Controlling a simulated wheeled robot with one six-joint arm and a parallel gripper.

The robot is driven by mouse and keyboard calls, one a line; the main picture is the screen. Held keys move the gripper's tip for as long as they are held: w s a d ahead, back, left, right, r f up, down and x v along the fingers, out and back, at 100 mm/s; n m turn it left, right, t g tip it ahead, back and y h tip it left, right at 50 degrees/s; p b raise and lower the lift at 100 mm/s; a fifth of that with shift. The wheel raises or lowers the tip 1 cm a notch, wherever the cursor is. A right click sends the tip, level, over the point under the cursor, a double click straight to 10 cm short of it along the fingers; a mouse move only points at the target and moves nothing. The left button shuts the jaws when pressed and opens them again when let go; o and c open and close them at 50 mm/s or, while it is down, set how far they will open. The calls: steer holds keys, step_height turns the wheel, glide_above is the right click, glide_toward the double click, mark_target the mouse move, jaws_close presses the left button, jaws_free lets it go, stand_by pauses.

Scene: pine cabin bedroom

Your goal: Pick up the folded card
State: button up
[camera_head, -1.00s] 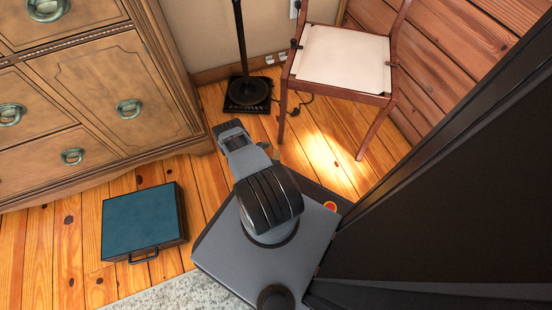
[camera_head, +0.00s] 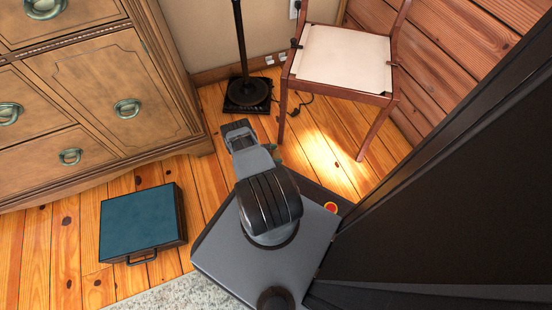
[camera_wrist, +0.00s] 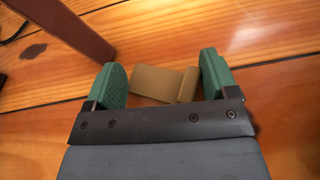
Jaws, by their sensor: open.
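The folded card (camera_wrist: 158,83) is a small tan-brown piece on the plank floor in the wrist view. Its right edge has a raised fold. My gripper (camera_wrist: 165,78) is open, with green finger pads on either side of the card in the picture. The right pad looks close to the folded edge; I cannot tell if it touches. The card is hidden in that view.
A wooden chair (camera_head: 343,60) with a pale seat stands at the back; a chair leg (camera_wrist: 65,25) shows close by in the wrist view. A black lamp base (camera_head: 247,95) with a cord is behind the arm. A dresser (camera_head: 95,90) and teal case (camera_head: 139,217) are at left.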

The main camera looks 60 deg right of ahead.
steer(key=shift+f, duration=0.1)
steer(key=c, duration=1.1)
jaws_close()
